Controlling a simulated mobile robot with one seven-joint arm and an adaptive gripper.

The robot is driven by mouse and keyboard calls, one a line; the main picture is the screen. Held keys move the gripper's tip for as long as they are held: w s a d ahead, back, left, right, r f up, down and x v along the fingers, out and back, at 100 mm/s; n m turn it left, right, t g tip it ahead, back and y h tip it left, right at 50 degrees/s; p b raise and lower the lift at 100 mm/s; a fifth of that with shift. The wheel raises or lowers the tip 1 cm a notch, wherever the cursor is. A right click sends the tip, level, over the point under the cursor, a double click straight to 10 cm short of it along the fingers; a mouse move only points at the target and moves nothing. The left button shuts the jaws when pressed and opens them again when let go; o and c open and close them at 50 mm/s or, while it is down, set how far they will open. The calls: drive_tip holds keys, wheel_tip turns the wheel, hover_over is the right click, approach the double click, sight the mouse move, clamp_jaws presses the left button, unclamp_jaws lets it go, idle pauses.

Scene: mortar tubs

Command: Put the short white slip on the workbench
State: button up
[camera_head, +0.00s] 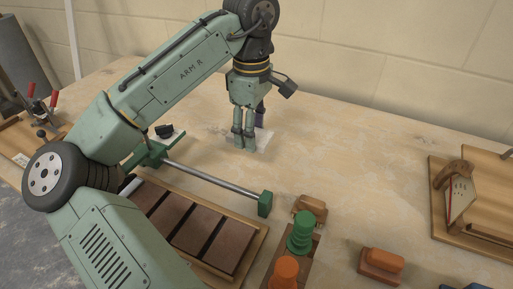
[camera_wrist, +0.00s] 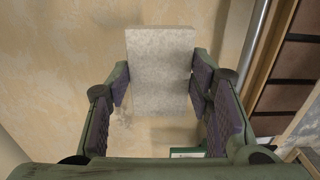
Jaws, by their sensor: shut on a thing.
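The short white slip (camera_wrist: 160,70) is a pale, mottled rectangular block between my gripper's purple-padded fingers in the wrist view. My gripper (camera_head: 243,143) is shut on it, with the fingers pointing down at the workbench (camera_head: 335,160). In the head view the slip (camera_head: 263,144) shows as a pale piece beside and behind the fingertips, partly hidden by them. It is at or very close to the bench top. I cannot tell whether it touches.
A green bar clamp (camera_head: 215,183) lies in front of my gripper, beside a wooden tray (camera_head: 262,240) of brown slabs. Green (camera_head: 300,234) and orange (camera_head: 285,270) knobbed pieces stand at the front. A wooden board (camera_head: 442,208) is at the right. The bench right of my gripper is clear.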

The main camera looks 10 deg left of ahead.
sight(252, 164)
drive_tip(key=shift+f, duration=3.5)
drive_tip(key=shift+f, duration=0.15)
drive_tip(key=o, duration=1.4)
wheel_tip(252, 164, up, 12)
drive_tip(key=shift+r, duration=0.15)
